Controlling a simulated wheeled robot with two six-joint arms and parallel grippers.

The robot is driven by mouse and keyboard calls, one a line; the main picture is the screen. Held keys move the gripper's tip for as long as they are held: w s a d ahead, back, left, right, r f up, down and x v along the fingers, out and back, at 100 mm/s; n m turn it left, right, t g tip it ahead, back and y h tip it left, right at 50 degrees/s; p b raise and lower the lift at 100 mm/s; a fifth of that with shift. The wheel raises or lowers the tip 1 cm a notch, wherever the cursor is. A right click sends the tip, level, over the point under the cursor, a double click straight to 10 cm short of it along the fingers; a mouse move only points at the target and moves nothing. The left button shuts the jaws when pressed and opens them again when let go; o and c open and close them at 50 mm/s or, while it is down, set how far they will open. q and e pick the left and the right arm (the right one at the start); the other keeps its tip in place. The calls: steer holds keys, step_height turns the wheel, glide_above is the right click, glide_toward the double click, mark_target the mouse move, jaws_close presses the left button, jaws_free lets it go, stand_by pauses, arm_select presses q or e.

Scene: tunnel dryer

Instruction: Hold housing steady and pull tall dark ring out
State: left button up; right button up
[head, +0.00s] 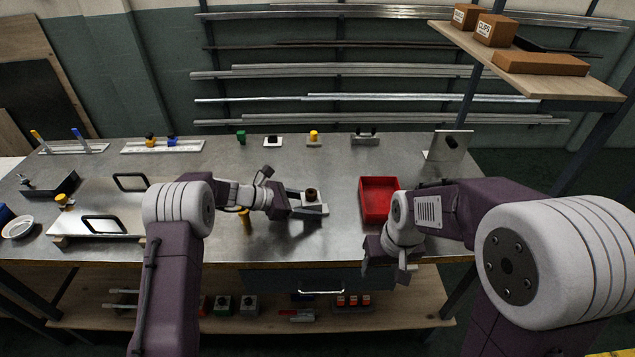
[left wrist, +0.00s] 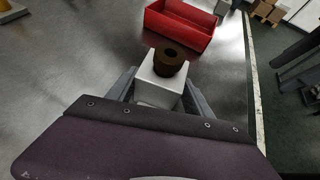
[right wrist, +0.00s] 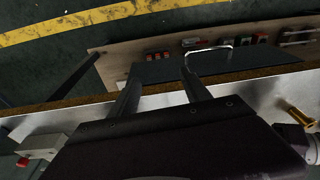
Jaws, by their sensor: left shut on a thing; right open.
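The housing (left wrist: 158,91) is a light grey block on the steel bench, and it also shows in the head view (head: 315,209). The tall dark ring (left wrist: 169,59) is a brown-black hollow cylinder that stands upright at the housing's top; in the head view it is small (head: 311,194). My left gripper (head: 300,205) is shut on the housing, with one finger on each side of it in the left wrist view. My right gripper (head: 387,272) is open and empty, pointing down by the bench's front edge, apart from the housing and ring.
A red bin (head: 379,218) stands just right of the housing. An upright metal plate (head: 449,146) is at the back right. A drawer handle (head: 321,292) is below the front edge.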

steer(key=w+a+r+n+t+y, duration=0.1)
steer(key=w+a+r, duration=0.3)
steer(key=w, duration=0.2)
steer(key=w+a+r+n, duration=0.2)
steer(key=w+a+r, duration=0.15)
steer(key=w, duration=0.35)
steer(key=n+t, duration=0.1)
steer(key=n, duration=0.1)
glide_toward(312, 193)
steer(key=shift+y, duration=0.4)
steer(key=x, duration=0.9)
steer(key=shift+d, duration=0.35)
jaws_close()
